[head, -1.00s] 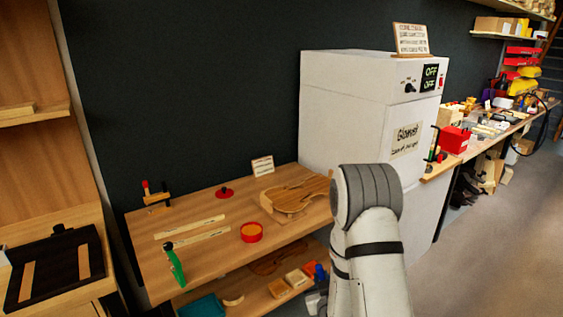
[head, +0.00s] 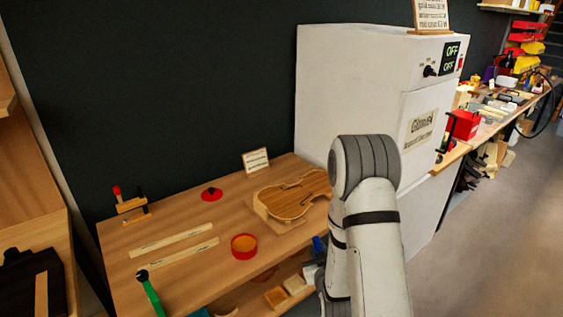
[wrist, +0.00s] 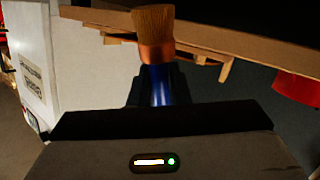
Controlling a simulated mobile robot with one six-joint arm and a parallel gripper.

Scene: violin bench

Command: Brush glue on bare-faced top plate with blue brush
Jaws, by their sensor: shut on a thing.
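My gripper (wrist: 160,92) is shut on the blue brush (wrist: 160,85). In the wrist view the brush points up, with a blue handle, copper ferrule and brown bristles. In the head view my arm hides most of the gripper; a bit of blue (head: 318,243) shows beside it, below the bench top's front edge. A violin-shaped wooden plate (head: 295,198) lies on a wooden block on the bench, its right end behind my arm. I cannot tell whether glue is on it. A round red pot with orange content (head: 244,246) stands left of my arm.
A white cabinet (head: 350,90) stands behind. A lower shelf holds small blocks (head: 277,296).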

